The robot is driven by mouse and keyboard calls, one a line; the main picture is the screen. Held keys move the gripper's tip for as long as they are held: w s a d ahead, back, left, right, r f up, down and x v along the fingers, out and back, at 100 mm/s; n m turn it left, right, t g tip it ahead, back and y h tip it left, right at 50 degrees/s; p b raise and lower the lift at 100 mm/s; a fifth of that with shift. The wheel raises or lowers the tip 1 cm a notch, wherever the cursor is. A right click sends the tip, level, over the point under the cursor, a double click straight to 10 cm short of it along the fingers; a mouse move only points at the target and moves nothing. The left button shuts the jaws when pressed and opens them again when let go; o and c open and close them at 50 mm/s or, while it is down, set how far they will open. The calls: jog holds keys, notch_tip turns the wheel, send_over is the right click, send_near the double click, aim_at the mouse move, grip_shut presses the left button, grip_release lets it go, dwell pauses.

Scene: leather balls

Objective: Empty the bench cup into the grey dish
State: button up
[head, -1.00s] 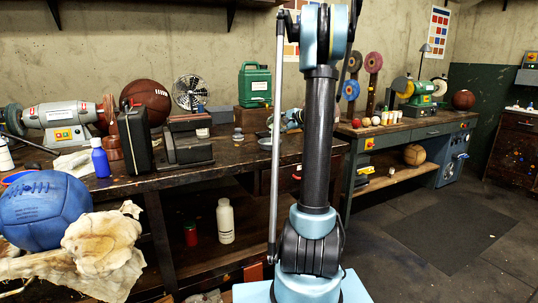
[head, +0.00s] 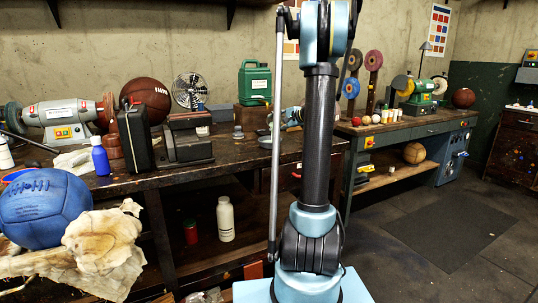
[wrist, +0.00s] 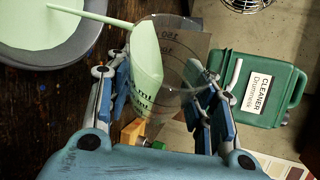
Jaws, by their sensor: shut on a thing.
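My gripper (wrist: 160,88) is shut on a clear cup (wrist: 178,28) with pale green liquid inside. The cup is steeply tilted, its mouth towards the upper left of the wrist view. A pale green stream (wrist: 118,22) runs from the cup's mouth over the rim of the grey dish (wrist: 88,48). Pale green liquid (wrist: 50,18) lies in the dish, which is cut off by the picture's edge. In the head view the grey dish (head: 265,143) sits on the bench, and my arm mostly hides the gripper and cup.
A green cleaner canister (wrist: 258,90) stands to the right of the gripper, and also shows in the head view (head: 255,80). A fan (head: 191,90), a black case (head: 133,130) and a brown ball (head: 146,100) stand further left on the bench (head: 190,176).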

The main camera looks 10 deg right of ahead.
jog(key=shift+s+a+r+n+t+p, duration=0.2)
jog(key=shift+s+r+n+t, duration=0.1)
jog(key=shift+s, duration=0.1)
jog(key=shift+s+a+r+n+t+p, duration=0.1)
jog(key=shift+s+a+r+n+t, duration=0.1)
jog(key=shift+s+n+t, duration=0.15)
dwell(1.3)
jog(key=shift+s+f+n+t, duration=0.15)
jog(key=shift+f+n+t, duration=0.2)
jog(key=shift+n, duration=0.2)
dwell(1.3)
jog(key=shift+s+a+r, duration=0.1)
jog(key=shift+a, duration=0.05)
dwell(0.5)
